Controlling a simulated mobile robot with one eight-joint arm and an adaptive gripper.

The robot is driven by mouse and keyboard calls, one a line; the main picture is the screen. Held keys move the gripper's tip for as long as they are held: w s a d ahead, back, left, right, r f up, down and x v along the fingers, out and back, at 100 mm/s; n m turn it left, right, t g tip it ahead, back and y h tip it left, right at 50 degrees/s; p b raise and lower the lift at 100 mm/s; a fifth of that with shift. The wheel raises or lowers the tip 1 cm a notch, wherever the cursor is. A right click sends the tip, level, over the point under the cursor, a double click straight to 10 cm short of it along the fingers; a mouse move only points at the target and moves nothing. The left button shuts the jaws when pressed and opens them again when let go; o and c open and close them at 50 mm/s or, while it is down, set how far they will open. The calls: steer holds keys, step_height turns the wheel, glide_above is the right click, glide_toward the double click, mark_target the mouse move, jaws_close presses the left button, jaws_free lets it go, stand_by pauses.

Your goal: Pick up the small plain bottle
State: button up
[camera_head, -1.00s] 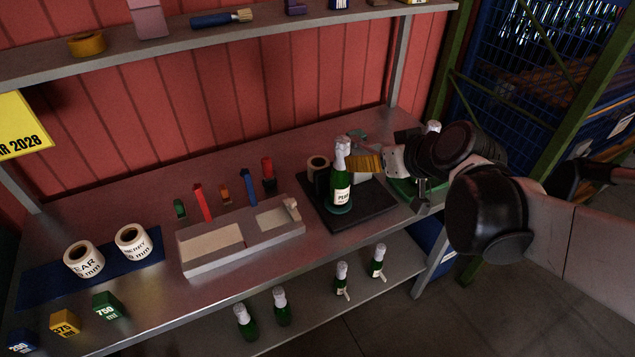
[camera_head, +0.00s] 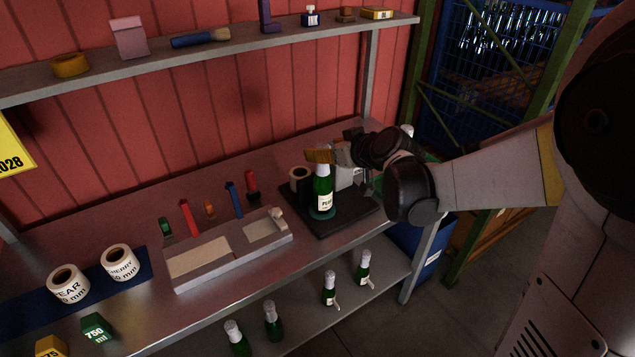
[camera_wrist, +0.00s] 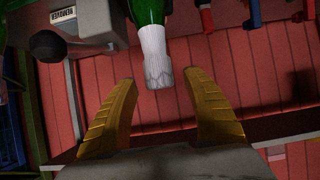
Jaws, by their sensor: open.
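A green bottle with a PEAR label (camera_head: 324,190) stands upright on the black mat (camera_head: 345,222). My gripper (camera_head: 320,156) is at its top, and its yellow fingers hide the neck. In the wrist view the bottle's white foiled neck (camera_wrist: 155,55) points in between the open fingers (camera_wrist: 158,82) without visible contact. Several green bottles with pale tops stand on the lower shelf, such as one at left (camera_head: 272,320) and a tagged one (camera_head: 329,290). Another pale bottle top (camera_head: 407,130) shows behind my arm, its body hidden. I cannot tell which is the small plain bottle.
A grey two-part tray (camera_head: 228,258) lies left of the mat. Label rolls (camera_head: 120,262) stand on a blue mat at left. An upper shelf (camera_head: 230,52) runs along the red wall.

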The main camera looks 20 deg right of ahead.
steer(key=shift+w+a+f, duration=0.15)
steer(key=shift+w+f, duration=0.2)
steer(key=shift+w, duration=0.25)
steer(key=shift+r, duration=0.1)
jaws_close()
